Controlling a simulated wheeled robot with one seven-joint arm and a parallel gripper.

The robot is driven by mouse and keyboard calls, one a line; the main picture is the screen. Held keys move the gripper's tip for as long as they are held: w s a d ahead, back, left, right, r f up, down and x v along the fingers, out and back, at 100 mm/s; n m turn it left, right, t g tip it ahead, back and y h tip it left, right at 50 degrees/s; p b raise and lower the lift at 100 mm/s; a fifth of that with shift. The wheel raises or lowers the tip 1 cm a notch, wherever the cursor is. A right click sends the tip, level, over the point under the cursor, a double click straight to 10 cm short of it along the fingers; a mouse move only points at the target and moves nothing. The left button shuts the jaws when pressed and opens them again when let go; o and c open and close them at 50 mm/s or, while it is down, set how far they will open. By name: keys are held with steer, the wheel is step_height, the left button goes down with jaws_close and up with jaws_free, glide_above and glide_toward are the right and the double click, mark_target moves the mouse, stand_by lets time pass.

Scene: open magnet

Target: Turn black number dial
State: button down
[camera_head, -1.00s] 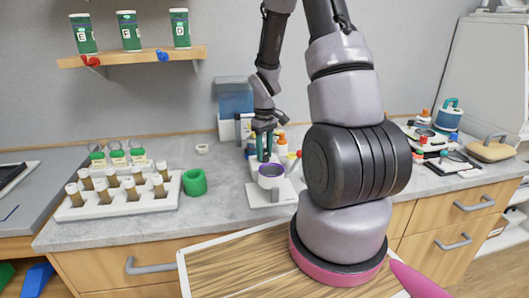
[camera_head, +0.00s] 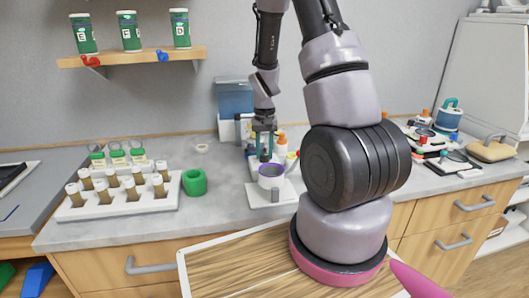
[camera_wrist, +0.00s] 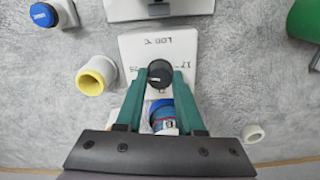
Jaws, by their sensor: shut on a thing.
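The black dial (camera_wrist: 160,74) is a round knob on a white device plate (camera_wrist: 133,47) printed with "100 °C" and other numbers, seen in the wrist view. My gripper (camera_wrist: 161,80) has two green fingers, one on each side of the dial, shut on it. In the head view my gripper (camera_head: 264,152) points down at the white device (camera_head: 262,196) on the bench. The dial itself is hidden there behind my fingers and a purple-rimmed white cup.
The cup (camera_head: 271,172) stands close in front of my gripper. A green ring (camera_head: 195,182) and a white vial rack (camera_head: 118,208) are to the left. A blue-capped bottle (camera_wrist: 168,120) lies under my fingers in the wrist view. My arm hides bench space to the right.

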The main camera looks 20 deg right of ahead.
mark_target(264, 154)
stand_by(0.5)
steer(key=c, duration=0.5)
jaws_free()
step_height(264, 154, up, 11)
steer(key=shift+f, duration=0.1)
